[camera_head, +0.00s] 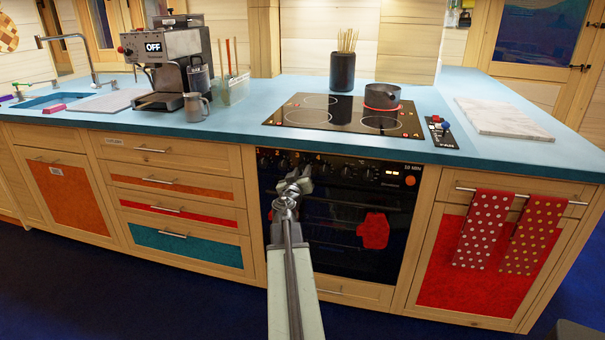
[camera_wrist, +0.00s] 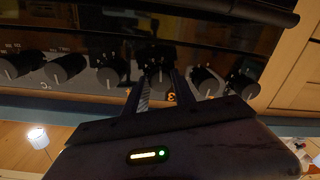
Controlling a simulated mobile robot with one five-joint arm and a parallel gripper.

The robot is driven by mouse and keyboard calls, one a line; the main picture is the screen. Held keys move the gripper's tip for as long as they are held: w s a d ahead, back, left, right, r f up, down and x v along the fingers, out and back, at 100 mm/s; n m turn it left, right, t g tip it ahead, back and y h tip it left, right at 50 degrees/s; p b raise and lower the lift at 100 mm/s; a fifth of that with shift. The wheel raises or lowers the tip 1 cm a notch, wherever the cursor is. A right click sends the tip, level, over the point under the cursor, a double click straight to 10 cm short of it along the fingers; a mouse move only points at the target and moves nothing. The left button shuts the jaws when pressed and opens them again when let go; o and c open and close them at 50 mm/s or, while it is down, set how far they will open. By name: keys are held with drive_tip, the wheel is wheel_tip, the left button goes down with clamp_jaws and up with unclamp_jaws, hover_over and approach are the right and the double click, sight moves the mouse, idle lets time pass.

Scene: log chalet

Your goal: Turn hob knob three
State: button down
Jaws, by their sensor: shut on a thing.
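A row of dark round hob knobs runs along the black oven's front panel (camera_head: 345,166). In the wrist view the panel appears upside down. Knob three (camera_wrist: 158,79) sits between the two fingers of my gripper (camera_wrist: 160,92), with an orange "3" beside it. My gripper is shut on this knob. A neighbouring knob (camera_wrist: 204,80) is on the right and another knob (camera_wrist: 110,73) on the left, both close to the fingers. In the head view my gripper (camera_head: 297,180) is at the panel and hides part of the knob row.
The black hob (camera_head: 345,113) lies above, with a dark pot (camera_head: 381,97) on a red-glowing ring. A coffee machine (camera_head: 168,60) stands on the blue counter at left. The oven handle and a red mitt (camera_head: 374,231) are below the panel. Dotted towels (camera_head: 484,229) hang at right.

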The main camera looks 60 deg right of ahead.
drive_tip(key=shift+m, duration=0.6)
drive_tip(key=shift+w, duration=0.1)
drive_tip(key=c, duration=1)
unclamp_jaws()
drive_tip(key=shift+c, duration=0.2)
